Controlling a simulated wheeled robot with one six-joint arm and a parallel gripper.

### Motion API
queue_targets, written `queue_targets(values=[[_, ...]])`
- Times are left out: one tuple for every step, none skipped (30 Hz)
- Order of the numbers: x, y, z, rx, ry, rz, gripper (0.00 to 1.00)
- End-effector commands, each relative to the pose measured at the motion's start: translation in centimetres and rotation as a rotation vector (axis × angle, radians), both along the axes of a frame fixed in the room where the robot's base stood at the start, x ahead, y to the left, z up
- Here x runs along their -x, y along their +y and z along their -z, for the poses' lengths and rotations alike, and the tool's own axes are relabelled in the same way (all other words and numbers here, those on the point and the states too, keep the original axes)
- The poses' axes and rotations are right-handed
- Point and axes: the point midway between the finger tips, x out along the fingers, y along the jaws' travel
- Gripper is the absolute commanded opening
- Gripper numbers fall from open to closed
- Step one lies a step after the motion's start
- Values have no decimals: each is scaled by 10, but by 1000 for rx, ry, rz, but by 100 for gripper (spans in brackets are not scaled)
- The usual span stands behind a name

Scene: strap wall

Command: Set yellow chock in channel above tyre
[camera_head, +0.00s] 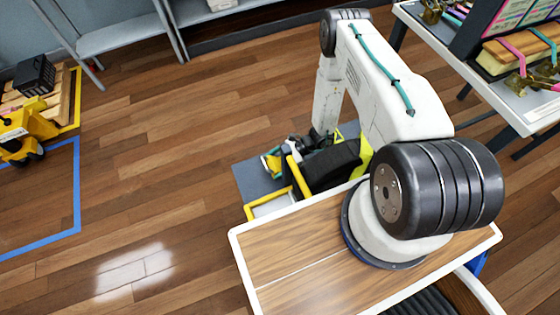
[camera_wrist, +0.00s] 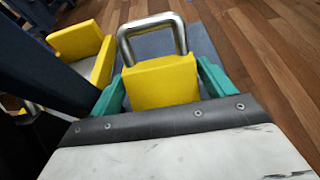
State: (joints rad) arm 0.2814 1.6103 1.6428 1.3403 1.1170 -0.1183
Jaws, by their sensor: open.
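In the wrist view a yellow block (camera_wrist: 162,82) with a metal loop handle (camera_wrist: 150,28) lies between the two teal fingers of my gripper (camera_wrist: 162,88). The fingers are open, one on either side of the block; I cannot tell whether they touch it. In the head view my gripper (camera_head: 272,164) is low over a grey mat (camera_head: 246,187), with yellow showing at its fingers. A black tyre (camera_head: 333,164) lies just right of it, partly hidden by my arm. A yellow bar (camera_head: 299,177) stands between them. I cannot make out the channel with certainty.
Another yellow L-shaped piece (camera_wrist: 80,40) is left of the block in the wrist view, beside a dark blue upright (camera_wrist: 42,55). A yellow pallet truck (camera_head: 22,130) stands far left. A table (camera_head: 520,105) with straps is at right. The wooden floor (camera_head: 150,170) is clear.

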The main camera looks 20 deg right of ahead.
Motion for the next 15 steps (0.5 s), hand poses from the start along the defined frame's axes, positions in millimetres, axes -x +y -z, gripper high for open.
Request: queue_targets(values=[[0,0,-1,0,0,0,82],[0,0,-2,0,0,0,82],[0,0,-5,0,0,0,82],[0,-4,-5,0,0,2,82],[-1,-8,-7,0,0,3,82],[-1,-13,-9,0,-2,2,82],[-2,-18,-11,0,-3,4,82],[-1,-24,-14,0,-3,4,82],[-1,-32,-17,0,-3,4,82],[-1,-38,-19,0,-3,4,82],[-2,-45,-22,0,-2,5,82],[-2,-53,-25,1,-3,4,82],[-1,-59,-28,1,-3,4,82],[-1,-65,-30,1,-2,3,82],[-1,-73,-33,1,-2,3,82]])
